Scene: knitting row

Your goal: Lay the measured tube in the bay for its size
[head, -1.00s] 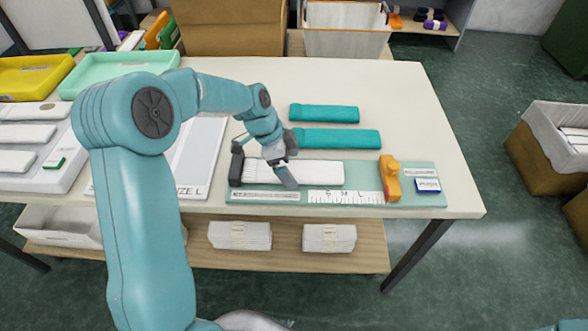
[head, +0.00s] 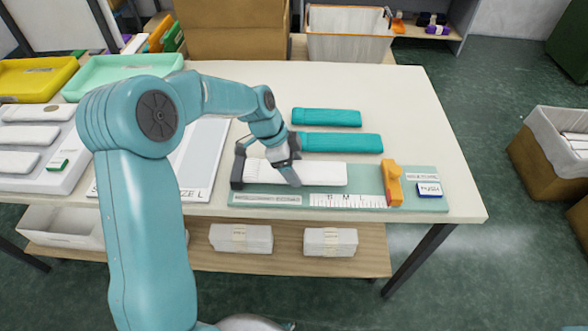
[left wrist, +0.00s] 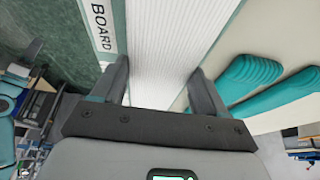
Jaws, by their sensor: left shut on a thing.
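A white ribbed tube (head: 322,174) lies along the green measuring board (head: 418,203), near the dark stop block at its left end. My left gripper (head: 288,166) is over the tube and shut on it. In the left wrist view the same tube (left wrist: 155,50) runs between the two fingers of my left gripper (left wrist: 155,85). An orange slider (head: 392,182) stands on the board to the right of the tube, apart from it. A white tray (head: 60,180) at the left holds several white tubes. My right gripper is not in view.
Two teal tubes (head: 340,143) lie behind the board. A white panel marked SIZE L (head: 205,160) lies left of the board, partly hidden by my arm. A yellow tray (head: 35,80) and a mint tray (head: 120,72) stand at the back left. The table's back right is clear.

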